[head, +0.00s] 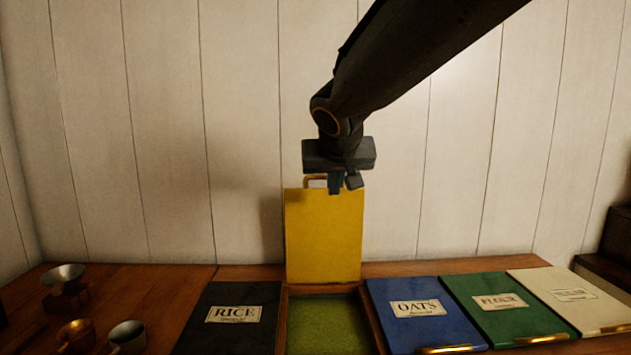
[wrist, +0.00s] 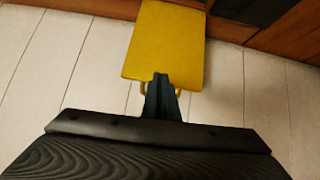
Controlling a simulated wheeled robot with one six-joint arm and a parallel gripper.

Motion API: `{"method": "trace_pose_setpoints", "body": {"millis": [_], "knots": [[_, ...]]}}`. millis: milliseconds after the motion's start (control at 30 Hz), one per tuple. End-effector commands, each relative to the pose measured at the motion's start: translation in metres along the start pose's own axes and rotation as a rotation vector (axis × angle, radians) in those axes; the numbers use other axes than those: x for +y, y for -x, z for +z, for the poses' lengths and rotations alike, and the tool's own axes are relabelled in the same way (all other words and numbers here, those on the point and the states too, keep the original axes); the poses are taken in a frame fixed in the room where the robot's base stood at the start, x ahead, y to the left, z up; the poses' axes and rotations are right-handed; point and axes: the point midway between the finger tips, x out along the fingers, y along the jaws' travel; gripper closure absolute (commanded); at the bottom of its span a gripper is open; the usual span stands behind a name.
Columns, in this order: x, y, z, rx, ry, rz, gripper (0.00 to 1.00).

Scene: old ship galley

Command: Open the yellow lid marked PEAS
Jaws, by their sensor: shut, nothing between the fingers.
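The yellow lid (head: 323,236) stands upright at the back of its bin in the head view, its plain face towards me. No PEAS label shows on this face. The open bin (head: 326,323) below it shows green contents. A brass handle (head: 311,182) sits at the lid's top edge, partly hidden by my gripper. My gripper (head: 345,184) is shut and empty at that top edge, by the handle. In the wrist view the yellow lid (wrist: 168,45) lies beyond the fingers (wrist: 161,85), with handle parts on both sides of them. I cannot tell whether they touch.
A black RICE lid (head: 232,315) lies shut on the left. Blue OATS (head: 418,308), green FLOUR (head: 503,300) and a white lid (head: 568,295) lie shut on the right. Metal cups (head: 127,336) and a scoop-like funnel (head: 65,278) stand at far left. The plank wall (head: 165,130) is close behind.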

Motion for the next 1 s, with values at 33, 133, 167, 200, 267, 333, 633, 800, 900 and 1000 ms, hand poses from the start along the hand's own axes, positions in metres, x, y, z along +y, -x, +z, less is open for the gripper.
{"method": "trace_pose_setpoints", "body": {"millis": [33,133,167,200,267,333,633,800,900,1000], "knots": [[-0.013,0.009,-0.025,0.057,-0.007,-0.013,1.00],[-0.027,0.025,-0.058,0.130,-0.029,-0.028,1.00],[-0.029,0.028,-0.063,0.143,-0.032,-0.030,1.00],[-0.031,0.030,-0.069,0.155,-0.037,-0.033,1.00],[-0.033,0.029,-0.073,0.164,-0.040,-0.034,1.00],[-0.033,0.023,-0.075,0.164,-0.041,-0.033,1.00],[-0.032,-0.025,-0.082,0.160,-0.042,-0.030,1.00],[-0.033,-0.055,-0.086,0.159,-0.041,-0.030,1.00],[-0.033,-0.070,-0.089,0.160,-0.040,-0.032,1.00],[-0.033,-0.083,-0.091,0.160,-0.042,-0.031,1.00]]}}
